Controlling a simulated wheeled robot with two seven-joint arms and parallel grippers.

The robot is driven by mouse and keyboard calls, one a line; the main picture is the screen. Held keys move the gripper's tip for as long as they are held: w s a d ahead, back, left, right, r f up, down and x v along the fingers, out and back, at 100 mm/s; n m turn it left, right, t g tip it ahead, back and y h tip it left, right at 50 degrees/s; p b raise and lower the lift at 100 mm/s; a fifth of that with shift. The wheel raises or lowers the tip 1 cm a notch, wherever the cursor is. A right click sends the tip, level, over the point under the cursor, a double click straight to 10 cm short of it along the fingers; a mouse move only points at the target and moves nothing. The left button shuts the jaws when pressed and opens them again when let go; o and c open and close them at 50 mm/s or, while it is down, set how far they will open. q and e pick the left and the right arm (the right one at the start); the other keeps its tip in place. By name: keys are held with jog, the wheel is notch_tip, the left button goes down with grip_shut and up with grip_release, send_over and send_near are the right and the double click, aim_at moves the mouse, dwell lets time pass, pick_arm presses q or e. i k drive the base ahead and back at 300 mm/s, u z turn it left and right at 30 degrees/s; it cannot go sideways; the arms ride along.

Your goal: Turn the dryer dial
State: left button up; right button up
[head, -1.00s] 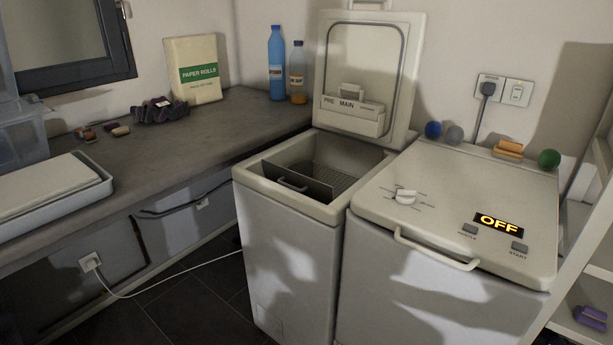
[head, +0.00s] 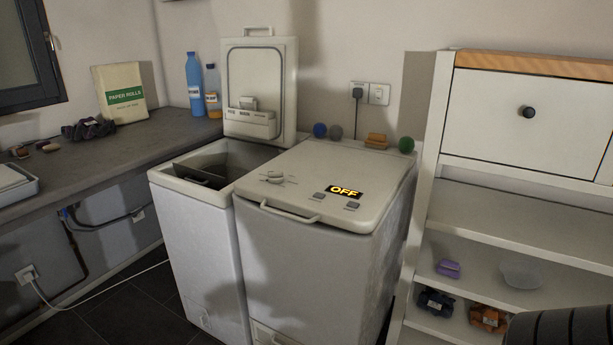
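The dryer (head: 330,245) is the right one of the two toploaders, with its lid shut. Its white dial (head: 274,177) sits on the left part of the lid top, with marks around it. A display (head: 344,191) beside it reads OFF in yellow. Two grey buttons lie near the display, one of them the start button (head: 331,196). A handle (head: 289,214) runs along the lid's front edge. Neither of my grippers shows in the head view. A dark ribbed part, perhaps of my arm, shows at the bottom right corner.
The washer (head: 203,245) stands left of the dryer with its lid (head: 260,90) raised. Small balls and an orange sponge (head: 376,141) lie at the dryer's back edge. A white shelf unit (head: 510,225) stands to the right. A counter (head: 120,150) runs along the left.

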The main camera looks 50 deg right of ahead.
aim_at(274, 178)
jog(key=z, duration=1.15)
